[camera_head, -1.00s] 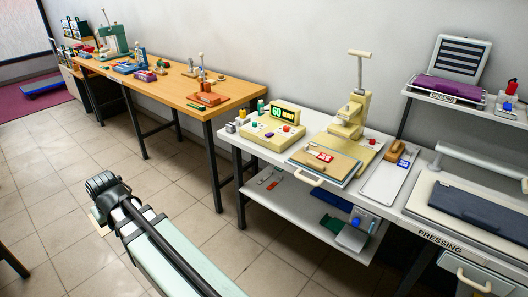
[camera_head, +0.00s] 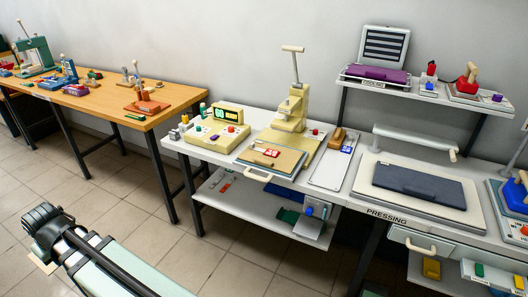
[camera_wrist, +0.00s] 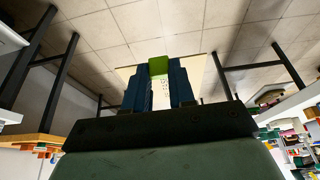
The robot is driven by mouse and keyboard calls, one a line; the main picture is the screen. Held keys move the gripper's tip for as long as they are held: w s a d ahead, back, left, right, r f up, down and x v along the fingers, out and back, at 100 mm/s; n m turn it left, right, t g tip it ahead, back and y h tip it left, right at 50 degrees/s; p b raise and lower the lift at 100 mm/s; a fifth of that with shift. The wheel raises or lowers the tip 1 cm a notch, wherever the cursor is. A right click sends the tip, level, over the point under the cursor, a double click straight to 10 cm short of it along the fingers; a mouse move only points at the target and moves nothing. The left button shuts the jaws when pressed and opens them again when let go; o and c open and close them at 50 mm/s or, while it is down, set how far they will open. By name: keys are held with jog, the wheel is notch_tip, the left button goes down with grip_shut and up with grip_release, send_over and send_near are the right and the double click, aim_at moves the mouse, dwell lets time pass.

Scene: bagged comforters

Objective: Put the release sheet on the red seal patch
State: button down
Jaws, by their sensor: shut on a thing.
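My gripper (camera_head: 38,228) is at the lower left of the head view, out over the floor and well away from the benches. In the wrist view, its two blue fingers (camera_wrist: 157,78) are shut on the green tab of a pale cream sheet, which I take for the release sheet (camera_wrist: 196,66). A small pale corner of the sheet (camera_head: 42,265) shows below my gripper in the head view; the rest is hidden. The red seal patch (camera_head: 271,153), red with white marks, lies on the tan plate of the cream hand press (camera_head: 290,118). My gripper is far from it.
A control box with a green display (camera_head: 218,122) stands left of the press. A blue patch (camera_head: 347,150) lies on a pale tray at its right. The pressing station (camera_head: 420,186) is farther right, below the cooling shelf (camera_head: 365,82). A wooden table (camera_head: 125,103) stands left. Tiled floor is open in front.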

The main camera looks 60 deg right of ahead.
jog(key=shift+d, duration=0.1)
dwell(0.4)
jog(key=s+d+r, duration=0.1)
jog(key=s+d, duration=0.1)
jog(key=d, duration=1.9)
jog(key=s+d+r, duration=0.1)
jog(key=s+d, duration=0.2)
jog(key=d, duration=1.7)
jog(key=s+d+r, duration=0.1)
jog(key=s+d, duration=0.5)
jog(key=d, duration=0.2)
jog(key=s+d+r, duration=0.1)
jog(key=s+d, duration=0.6)
jog(key=d, duration=0.2)
jog(key=s+d, duration=0.7)
jog(key=d, duration=0.1)
jog(key=shift+s+d+r, duration=0.2)
jog(key=shift+d+r, duration=0.1)
jog(key=shift+r, duration=0.1)
jog(key=s+d, duration=0.2)
jog(key=s, duration=0.1)
jog(key=s+d, duration=0.2)
jog(key=s, duration=0.2)
jog(key=s+d+r, duration=0.1)
jog(key=s+d, duration=0.2)
jog(key=s, duration=0.1)
jog(key=shift+s, duration=0.1)
jog(key=shift+s+d, duration=0.1)
jog(key=shift+s, duration=0.15)
jog(key=shift+f, duration=1.8)
